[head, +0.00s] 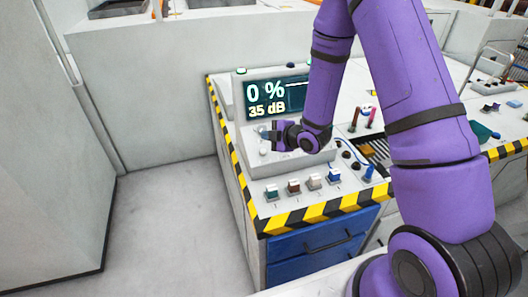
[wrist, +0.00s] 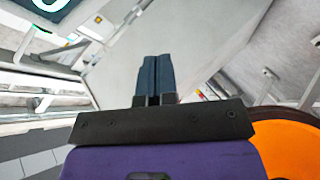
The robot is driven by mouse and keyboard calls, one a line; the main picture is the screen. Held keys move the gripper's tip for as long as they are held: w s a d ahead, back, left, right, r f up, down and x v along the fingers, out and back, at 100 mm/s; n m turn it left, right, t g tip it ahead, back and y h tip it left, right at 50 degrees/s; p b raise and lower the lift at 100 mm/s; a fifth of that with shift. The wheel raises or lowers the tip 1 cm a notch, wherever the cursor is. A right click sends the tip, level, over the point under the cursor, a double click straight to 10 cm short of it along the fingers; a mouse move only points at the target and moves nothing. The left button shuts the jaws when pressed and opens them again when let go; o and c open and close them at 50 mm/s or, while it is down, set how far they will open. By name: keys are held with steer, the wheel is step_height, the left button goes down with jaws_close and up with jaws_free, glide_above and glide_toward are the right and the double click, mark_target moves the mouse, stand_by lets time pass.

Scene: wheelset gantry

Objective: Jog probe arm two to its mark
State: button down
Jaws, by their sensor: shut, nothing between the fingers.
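The control console (head: 235,135) has a dark display (head: 275,97) reading "0 %" and "35 dB". A row of small switches stands along its front: a teal one (head: 271,192), a red-brown one (head: 293,187), a white one (head: 314,181) and a blue one (head: 334,176). Their labels are too small to read. My gripper (head: 266,137) is below the display, behind the switch row and apart from it. In the wrist view its dark fingers (wrist: 156,75) are together, with nothing between them. I cannot tell whether it touches the panel. No probe arm can be made out.
Black knobs (head: 345,154) and a blue joystick-like knob (head: 368,173) stand right of the switches. Red and dark handles (head: 361,117) rise behind them. Yellow-black striped edging (head: 310,213) borders the console. Blue drawers (head: 315,250) are below. Clear floor (head: 180,220) lies left.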

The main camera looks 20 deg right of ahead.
mark_target(263, 152)
steer(key=shift+f, duration=0.1)
steer(key=shift+w+f, duration=0.6)
steer(key=shift+f, duration=0.7)
steer(key=shift+w+f, duration=0.65)
steer(key=shift+f, duration=0.65)
steer(key=shift+w+f, duration=0.6)
steer(key=shift+f, duration=0.7)
steer(key=shift+w+f, duration=0.2)
steer(key=shift+f, duration=0.15)
